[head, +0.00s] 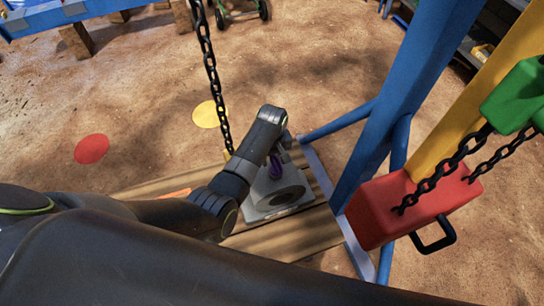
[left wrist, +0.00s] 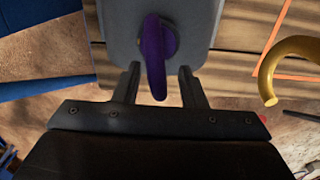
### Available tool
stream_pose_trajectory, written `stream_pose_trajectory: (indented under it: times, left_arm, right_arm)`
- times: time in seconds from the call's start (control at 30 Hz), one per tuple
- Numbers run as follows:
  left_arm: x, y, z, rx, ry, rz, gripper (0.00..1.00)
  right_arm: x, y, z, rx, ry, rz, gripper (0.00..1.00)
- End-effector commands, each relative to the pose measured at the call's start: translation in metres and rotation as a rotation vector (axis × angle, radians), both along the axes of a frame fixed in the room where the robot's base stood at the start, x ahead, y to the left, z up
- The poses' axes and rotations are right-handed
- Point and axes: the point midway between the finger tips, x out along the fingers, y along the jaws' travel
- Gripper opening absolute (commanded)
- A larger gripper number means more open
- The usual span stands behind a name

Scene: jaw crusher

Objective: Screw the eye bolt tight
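The purple eye bolt (left wrist: 154,58) stands in the top of a grey metal block, and its ring is seen nearly edge-on in the left wrist view. In the head view only a bit of the eye bolt (head: 276,166) shows beside my left wrist. The grey block (head: 284,190) has a round hole in its side and rests on wooden planks. My left gripper (left wrist: 160,85) is open, with one finger on each side of the ring and a visible gap on both sides. The left fingertips are mostly hidden in the head view. My right gripper is out of view.
A dark chain (head: 210,75) hangs behind my left wrist. A yellow hook (left wrist: 290,62) is at the right in the left wrist view. A blue frame post (head: 400,100) and a red block (head: 410,208) with chains stand at right. Open dirt ground lies beyond the planks (head: 285,236).

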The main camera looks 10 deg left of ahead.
Motion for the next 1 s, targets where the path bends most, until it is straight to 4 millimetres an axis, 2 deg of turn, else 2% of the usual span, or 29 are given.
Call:
stream_pose_trajectory:
  times: [0.13,0.4,0.77,1.0]
  left_arm:
    - [0.000,0.000,0.000,0.000,0.000,0.000,0.36]
    - [0.000,0.000,0.000,0.001,0.001,0.000,0.01]
    - [0.000,0.000,0.002,0.002,0.001,-0.030,0.00]
    - [0.002,-0.005,0.002,0.003,0.005,-0.262,0.00]
  right_arm:
    - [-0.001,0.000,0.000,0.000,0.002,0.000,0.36]
    - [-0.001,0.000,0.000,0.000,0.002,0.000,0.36]
    - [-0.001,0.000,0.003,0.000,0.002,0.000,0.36]
    - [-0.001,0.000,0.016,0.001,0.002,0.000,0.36]
